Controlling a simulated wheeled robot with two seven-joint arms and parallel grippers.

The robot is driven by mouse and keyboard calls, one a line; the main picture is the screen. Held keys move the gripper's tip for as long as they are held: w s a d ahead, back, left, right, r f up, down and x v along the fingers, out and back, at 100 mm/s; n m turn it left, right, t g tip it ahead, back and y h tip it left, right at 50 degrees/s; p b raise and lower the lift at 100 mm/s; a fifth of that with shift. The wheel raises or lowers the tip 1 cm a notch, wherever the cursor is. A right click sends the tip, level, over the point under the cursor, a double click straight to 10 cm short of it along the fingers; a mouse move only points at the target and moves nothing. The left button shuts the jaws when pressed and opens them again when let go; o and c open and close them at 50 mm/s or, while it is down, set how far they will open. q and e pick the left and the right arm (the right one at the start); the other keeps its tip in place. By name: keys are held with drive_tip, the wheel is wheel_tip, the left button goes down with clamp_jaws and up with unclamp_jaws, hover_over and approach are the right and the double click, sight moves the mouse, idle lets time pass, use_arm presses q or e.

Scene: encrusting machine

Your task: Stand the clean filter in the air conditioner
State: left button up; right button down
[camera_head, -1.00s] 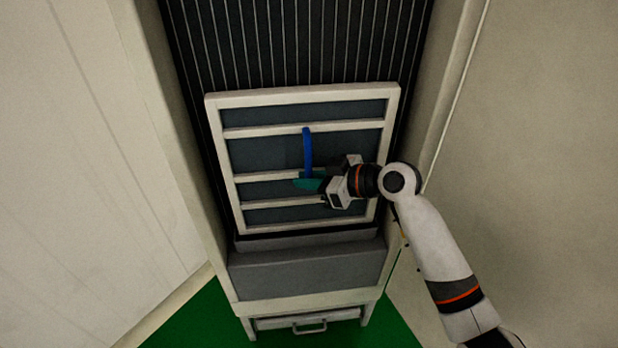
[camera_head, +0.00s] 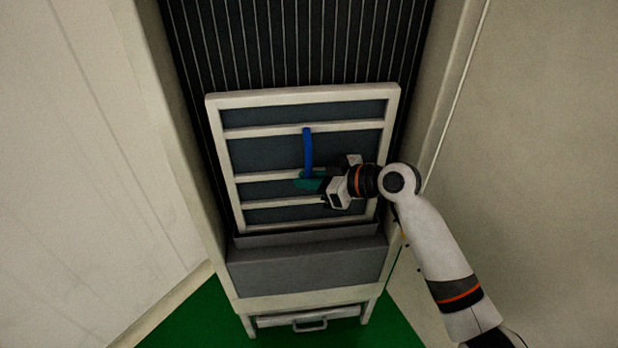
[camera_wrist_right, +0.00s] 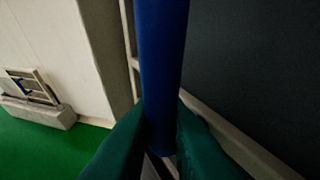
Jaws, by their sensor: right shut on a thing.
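The filter (camera_head: 360,133), a white frame with crossbars over dark panels, stands nearly upright in the air conditioner (camera_head: 305,272). Its lower edge is at the grey ledge, and dark vertical fins are behind it. A blue handle (camera_head: 308,150) runs down the filter's middle; it also fills the centre of the right wrist view (camera_wrist_right: 164,70). My right gripper (camera_head: 312,181), with green fingertips, is shut on the blue handle's lower part. Whether the filter's bottom edge rests inside the slot is hard to tell. My left gripper is not in view.
Pale walls or panels flank the unit on both sides (camera_head: 80,150). A drawer with a handle (camera_head: 310,324) is under the unit, above green floor (camera_head: 190,325). The right wrist view shows another framed panel with a blue handle (camera_wrist_right: 32,86) on a grey base.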

drive_tip(key=shift+f, duration=0.3)
idle(0.4)
drive_tip(key=shift+f+b, duration=1.1)
drive_tip(key=shift+f, duration=0.25)
drive_tip(key=shift+s+d+f+b, duration=0.15)
drive_tip(key=shift+d+f+b, duration=0.2)
drive_tip(key=shift+f+b, duration=0.5)
